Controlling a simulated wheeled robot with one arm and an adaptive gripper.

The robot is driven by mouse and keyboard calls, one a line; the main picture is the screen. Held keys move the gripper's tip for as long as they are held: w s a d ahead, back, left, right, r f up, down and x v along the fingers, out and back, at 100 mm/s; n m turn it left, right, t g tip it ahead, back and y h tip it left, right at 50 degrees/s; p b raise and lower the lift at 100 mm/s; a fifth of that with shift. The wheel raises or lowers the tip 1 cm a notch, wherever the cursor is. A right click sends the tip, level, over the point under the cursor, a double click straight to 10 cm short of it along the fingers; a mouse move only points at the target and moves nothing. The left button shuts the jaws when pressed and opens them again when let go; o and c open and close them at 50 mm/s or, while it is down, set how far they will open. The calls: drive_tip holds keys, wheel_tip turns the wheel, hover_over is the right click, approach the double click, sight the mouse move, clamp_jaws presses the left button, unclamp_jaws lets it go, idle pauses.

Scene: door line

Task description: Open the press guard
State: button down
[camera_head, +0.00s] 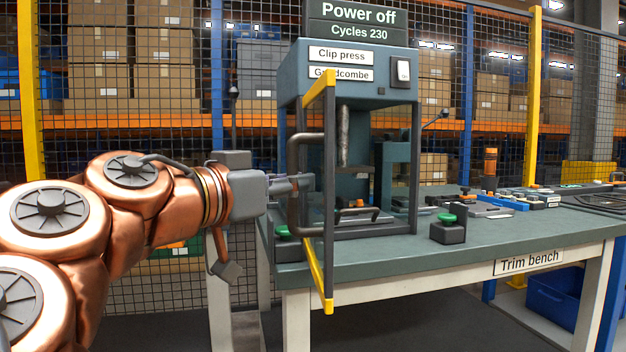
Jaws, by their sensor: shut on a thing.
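The clip press (350,90) stands on the trim bench, with a sign reading "Power off" and "Cycles 230" on top. Its guard (319,274) is a frame with yellow top and bottom bars and a dark upright. The guard sticks out from the press front toward me, seen nearly edge-on, so the press opening shows to its right. A dark bow-shaped handle (294,218) is on the guard's left side. My gripper (300,183) reaches in from the left and is shut on this handle. The exact finger contact is small and partly hidden.
The trim bench (460,258) has a green-button box (447,229) right of the press and several small parts further right. A second green button (282,232) sits at the left. Mesh fencing stands behind. A blue bin (555,300) is under the bench.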

drive_tip(key=shift+a, duration=0.15)
drive_tip(key=c, duration=1.4)
unclamp_jaws()
drive_tip(key=shift+s, duration=0.1)
drive_tip(key=shift+c, duration=0.2)
drive_tip(key=o, duration=0.3)
